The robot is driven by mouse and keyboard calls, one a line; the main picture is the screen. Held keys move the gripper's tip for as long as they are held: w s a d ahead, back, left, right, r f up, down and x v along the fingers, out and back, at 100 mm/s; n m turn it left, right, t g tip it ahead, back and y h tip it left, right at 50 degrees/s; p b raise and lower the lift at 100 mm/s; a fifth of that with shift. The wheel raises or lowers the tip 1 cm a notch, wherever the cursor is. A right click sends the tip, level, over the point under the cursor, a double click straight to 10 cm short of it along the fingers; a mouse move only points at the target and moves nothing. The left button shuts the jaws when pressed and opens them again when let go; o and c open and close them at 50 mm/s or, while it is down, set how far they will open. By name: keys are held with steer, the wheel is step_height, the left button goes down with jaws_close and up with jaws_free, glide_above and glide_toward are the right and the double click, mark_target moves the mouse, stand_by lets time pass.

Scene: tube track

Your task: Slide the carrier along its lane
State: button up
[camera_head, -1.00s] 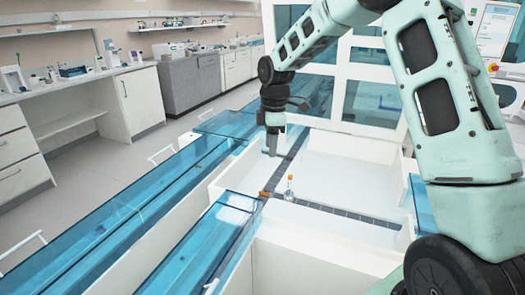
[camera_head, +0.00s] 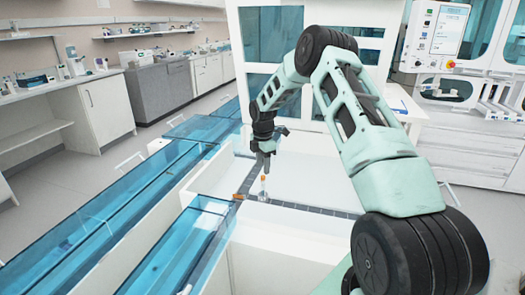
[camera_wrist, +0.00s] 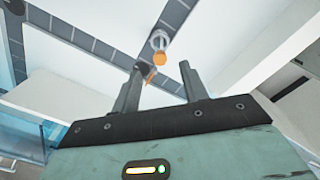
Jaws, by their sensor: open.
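The carrier (camera_head: 264,189) is a small upright piece with a clear tube and an orange top, on the dark tiled lane (camera_head: 312,209). In the wrist view the carrier (camera_wrist: 159,42) appears just beyond the gap between the fingers, its orange cap toward me. My gripper (camera_head: 267,169) is open and empty, just above and close to the carrier in the head view. In the wrist view my gripper (camera_wrist: 162,67) shows two spread fingers. I cannot tell whether a finger touches the carrier.
White walled bays (camera_head: 300,180) border the lanes. Blue clear covers (camera_head: 180,250) lie left. A white cabinet (camera_head: 300,50) stands behind.

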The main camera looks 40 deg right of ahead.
mark_target(263, 176)
step_height(263, 176, down, 9)
steer(key=shift+r+p, duration=0.1)
steer(key=shift+p, duration=0.45)
jaws_close()
